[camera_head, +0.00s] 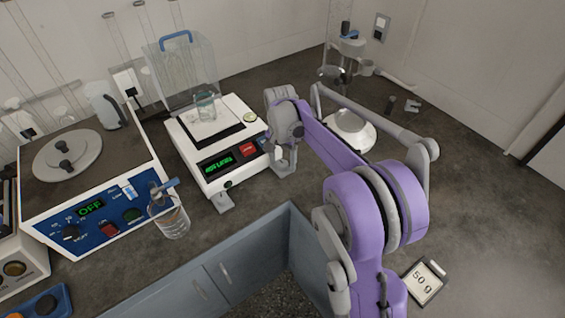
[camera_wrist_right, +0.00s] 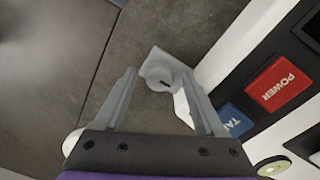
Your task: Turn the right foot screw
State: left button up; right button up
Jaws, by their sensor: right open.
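My right gripper (camera_wrist_right: 158,82) is open, with one finger on each side of the knob in that view. I cannot tell whether the fingers touch it. In the head view my right gripper (camera_head: 283,160) is at the balance's front right corner and hides most of that foot. My left gripper is not in view.
The left foot (camera_head: 222,203) sticks out at the balance's front. A beaker (camera_head: 206,106) stands on the balance. A 50 g box (camera_head: 424,282) lies at right. The power button (camera_wrist_right: 278,84) is near my right finger.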

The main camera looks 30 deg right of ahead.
grip_shut()
jog(key=shift+n, duration=0.3)
jog(key=n, duration=0.3)
jog(key=shift+n, duration=0.3)
jog(key=n, duration=0.3)
jog(key=shift+n, duration=0.3)
jog(key=n, duration=0.4)
jog(key=shift+n+p, duration=0.3)
jog(key=shift+n+t, duration=0.3)
jog(key=shift+n, duration=1.4)
